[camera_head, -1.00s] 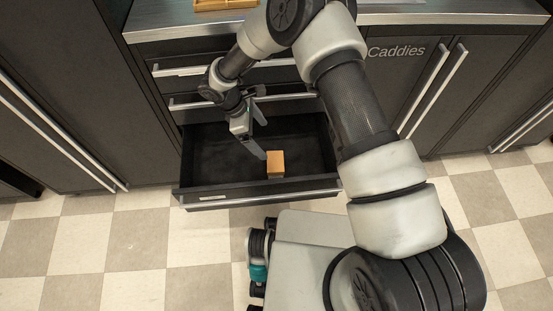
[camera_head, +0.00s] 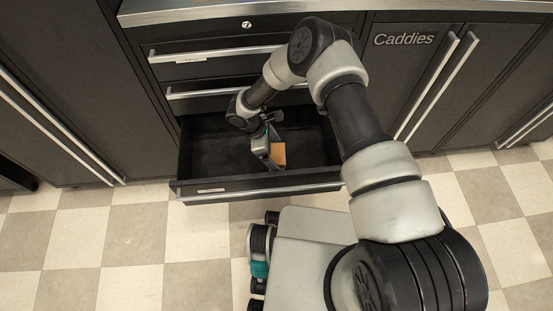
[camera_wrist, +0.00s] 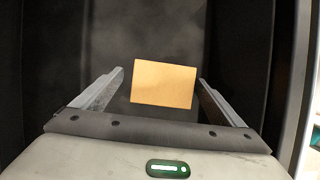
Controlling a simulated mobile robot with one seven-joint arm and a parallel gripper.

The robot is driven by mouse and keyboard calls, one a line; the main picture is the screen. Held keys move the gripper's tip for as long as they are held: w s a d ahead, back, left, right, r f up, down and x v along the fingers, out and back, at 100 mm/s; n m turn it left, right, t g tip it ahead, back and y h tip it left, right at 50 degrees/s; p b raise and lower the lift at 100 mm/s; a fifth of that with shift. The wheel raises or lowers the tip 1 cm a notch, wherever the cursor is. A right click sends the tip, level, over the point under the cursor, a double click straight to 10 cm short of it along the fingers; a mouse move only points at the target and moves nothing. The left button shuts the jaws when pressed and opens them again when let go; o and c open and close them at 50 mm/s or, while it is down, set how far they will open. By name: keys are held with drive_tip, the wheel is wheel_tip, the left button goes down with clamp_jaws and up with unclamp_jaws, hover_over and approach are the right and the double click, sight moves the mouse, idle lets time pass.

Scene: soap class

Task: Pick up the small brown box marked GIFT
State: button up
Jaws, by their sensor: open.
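The small brown box (camera_head: 278,153) lies in the open bottom drawer, right of the drawer's middle. No marking on it can be read. In the wrist view the box (camera_wrist: 163,83) appears as a plain tan block between and slightly beyond the two fingertips. My gripper (camera_wrist: 161,78) is open, with one finger on each side of the box and a gap to each. In the head view my gripper (camera_head: 272,158) reaches down into the drawer at the box's left and hides part of it. I cannot tell the height left between fingers and box.
The open drawer (camera_head: 262,184) has a dark front wall with a metal handle near my base. Its floor (camera_head: 215,150) is bare left of the box. A "Caddies" cabinet (camera_head: 403,70) is at right.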

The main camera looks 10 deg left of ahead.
drive_tip(key=x, duration=0.1)
drive_tip(key=b+x, duration=0.1)
drive_tip(key=x, duration=0.3)
drive_tip(key=shift+s, duration=0.25)
drive_tip(key=c, duration=1.2)
